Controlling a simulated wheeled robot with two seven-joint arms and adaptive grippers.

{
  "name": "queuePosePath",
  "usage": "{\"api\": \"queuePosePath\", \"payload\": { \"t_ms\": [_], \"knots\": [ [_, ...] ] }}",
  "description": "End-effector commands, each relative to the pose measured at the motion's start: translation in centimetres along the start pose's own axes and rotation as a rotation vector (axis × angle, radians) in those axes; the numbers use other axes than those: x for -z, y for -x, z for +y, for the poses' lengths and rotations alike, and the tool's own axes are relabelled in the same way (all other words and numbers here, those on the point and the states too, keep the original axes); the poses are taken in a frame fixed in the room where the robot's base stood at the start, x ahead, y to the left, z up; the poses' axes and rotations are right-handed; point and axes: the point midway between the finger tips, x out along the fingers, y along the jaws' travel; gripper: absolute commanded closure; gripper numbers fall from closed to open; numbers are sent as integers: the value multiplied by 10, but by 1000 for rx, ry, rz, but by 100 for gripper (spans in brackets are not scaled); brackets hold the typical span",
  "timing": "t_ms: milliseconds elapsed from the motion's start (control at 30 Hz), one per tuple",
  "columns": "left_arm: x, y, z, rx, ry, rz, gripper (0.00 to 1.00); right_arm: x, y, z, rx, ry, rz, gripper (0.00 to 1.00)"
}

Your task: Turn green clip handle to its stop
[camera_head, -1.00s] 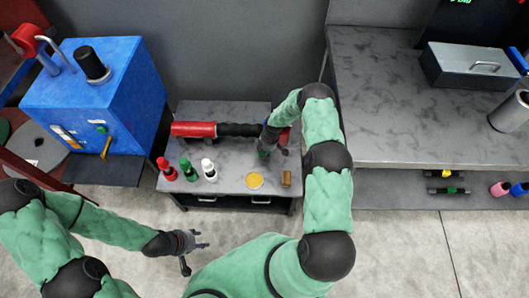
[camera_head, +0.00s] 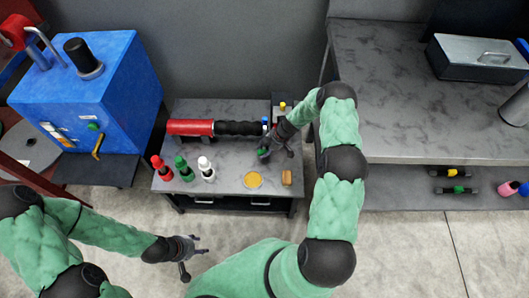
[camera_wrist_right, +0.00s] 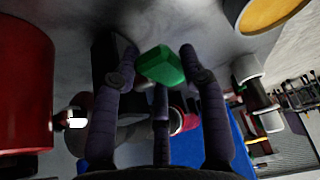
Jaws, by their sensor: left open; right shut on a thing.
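A green handle piece (camera_head: 264,152) is at the right part of the small grey table. It also shows as a green block (camera_wrist_right: 161,65) between the fingertips in the right wrist view. My right gripper (camera_head: 277,152) reaches down over the table and is shut on this green piece. Its fingers and wrist hide what the piece is fixed to, so its turned angle cannot be read. My left gripper (camera_head: 201,247) is open and empty, in front of the table over the floor.
A red cylinder with a black sleeve (camera_head: 190,128) lies along the table's back. Red (camera_head: 161,168), green (camera_head: 184,169) and white (camera_head: 206,169) bottles, a yellow disc (camera_head: 252,179) and a brown block (camera_head: 286,178) stand nearer the front. A blue cabinet (camera_head: 110,100) is left, a grey bench (camera_head: 400,120) right.

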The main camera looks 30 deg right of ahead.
Motion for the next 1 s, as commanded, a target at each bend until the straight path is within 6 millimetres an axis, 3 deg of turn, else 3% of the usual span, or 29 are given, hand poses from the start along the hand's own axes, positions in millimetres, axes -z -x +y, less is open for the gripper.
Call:
{"api": "queuePosePath", "payload": {
  "t_ms": [433,467,533,1000],
  "knots": [
    [0,-4,-1,0,0,0,51,-1,-2,-4,6,3,22,90],
    [0,-4,-1,0,0,0,51,-1,-2,-4,6,3,22,51],
    [0,-4,-1,0,0,0,51,-1,-2,-4,6,3,22,33],
    [0,-4,-1,0,0,0,51,-1,7,0,-2,3,21,33]
  ]
}}
